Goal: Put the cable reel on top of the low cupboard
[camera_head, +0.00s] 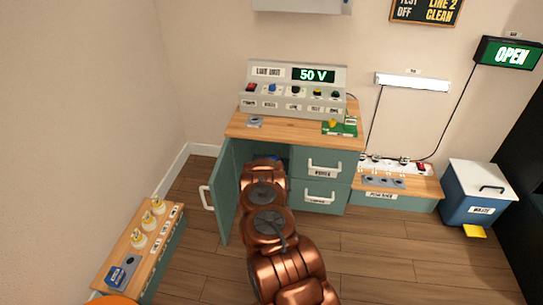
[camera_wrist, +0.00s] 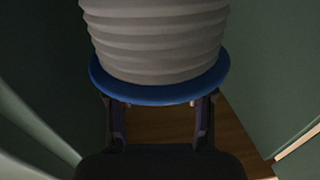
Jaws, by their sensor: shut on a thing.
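The cable reel (camera_wrist: 155,40), a grey ribbed winding on a blue flange, fills the top of the wrist view. My gripper (camera_wrist: 160,115) is shut on it, with a finger at each side below the blue flange. Dark green walls stand on both sides of it. In the head view my copper arm reaches into the open left compartment of the low teal cupboard (camera_head: 234,129), which has a wooden top. My gripper is hidden there, and the reel cannot be made out clearly.
The cupboard's door (camera_head: 225,190) stands open at the left of my arm. Drawers (camera_head: 321,165) are at the right. A control console (camera_head: 293,90), a small grey part (camera_head: 255,122) and a green board (camera_head: 340,128) occupy the top. A low bench (camera_head: 125,265) stands left.

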